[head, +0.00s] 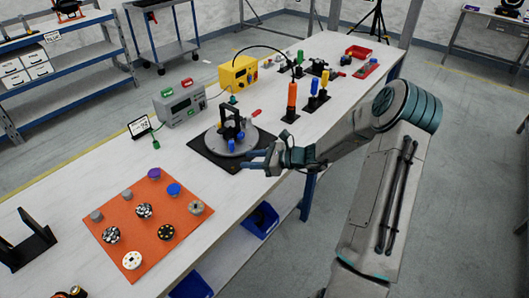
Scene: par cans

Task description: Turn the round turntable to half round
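The round turntable (215,145) is a grey disc on a flat black square base (207,162), on the white workbench right of the grey meter box. A black upright fixture (231,118) stands on the disc, with small blue parts low beside it. My gripper (249,160) is at the right front edge of the turntable, its two blue fingers pointing left with a gap between them. It looks open, with nothing seen between the fingers. Whether a finger touches the disc or anything on it, I cannot tell. Any angle marks are too small to read.
An orange mat (120,222) with several round knobs lies in front. A grey meter box (181,103) and a yellow box (238,73) stand behind. Orange, blue and yellow upright tools (291,100) stand right of the turntable. Bare bench lies left of the turntable.

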